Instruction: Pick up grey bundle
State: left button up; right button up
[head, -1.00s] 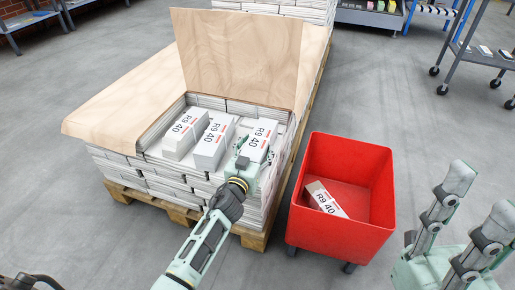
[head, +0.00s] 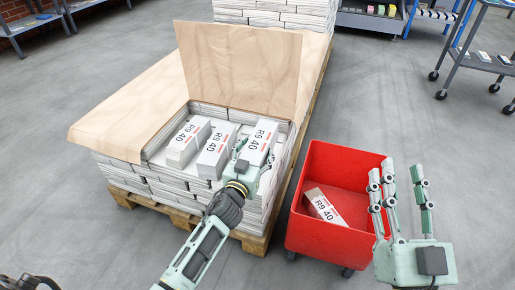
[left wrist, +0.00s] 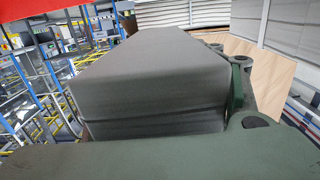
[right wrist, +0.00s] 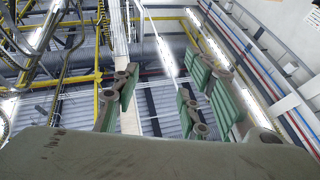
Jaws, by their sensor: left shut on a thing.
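Grey-white bundles labelled "R9 40" lie in the opening on top of the paper stack. My left gripper (head: 246,158) is shut on the rightmost grey bundle (head: 264,134), at its near end. The held bundle (left wrist: 150,75) fills the middle of the left wrist view, with a green finger along its right side. Its underside is hidden, so I cannot tell whether it is clear of the stack. Two other bundles (head: 187,140) (head: 217,148) lie to its left. My right gripper (head: 399,190) is open and empty, fingers up, beside the red bin.
A red wheeled bin (head: 335,240) stands right of the stack, with one bundle (head: 323,206) inside. A wooden board (head: 238,65) stands upright behind the opening. The wooden pallet (head: 170,207) carries the stack. Open floor lies to the right, with a wheeled cart (head: 480,62) at the back.

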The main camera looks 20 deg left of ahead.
aim_at(255, 155)
pick_arm(q)
jog(key=s+r+p, duration=0.1)
jog(key=s, duration=0.1)
jog(key=s+d+r+p, duration=0.1)
jog(key=s+r, duration=0.1)
jog(key=shift+s+r, duration=0.15)
jog(key=shift+r, duration=0.15)
jog(key=s, duration=0.1)
jog(key=s+r+p, duration=0.1)
jog(key=s, duration=0.1)
jog(key=s+r, duration=0.1)
jog(key=shift+s+d+r+p, duration=0.25)
jog(key=shift+d+p, duration=0.05)
jog(key=shift+d, duration=0.05)
grip_shut()
jog(key=shift+s+r, duration=0.1)
jog(key=shift+s, duration=0.15)
pick_arm(e)
jog(key=s+d+f+g+h, duration=0.1)
jog(key=f+g+h, duration=0.1)
jog(key=f+g, duration=0.3)
jog(key=s+d+f+g+h, duration=0.1)
jog(key=f+g, duration=0.4)
jog(key=f, duration=0.9)
jog(key=shift+s+d+g+h, duration=0.4)
jog(key=shift+s+d, duration=0.2)
jog(key=shift+d, duration=0.15)
pick_arm(q)
jog(key=shift+w+d, duration=0.1)
jog(key=shift+w, duration=0.05)
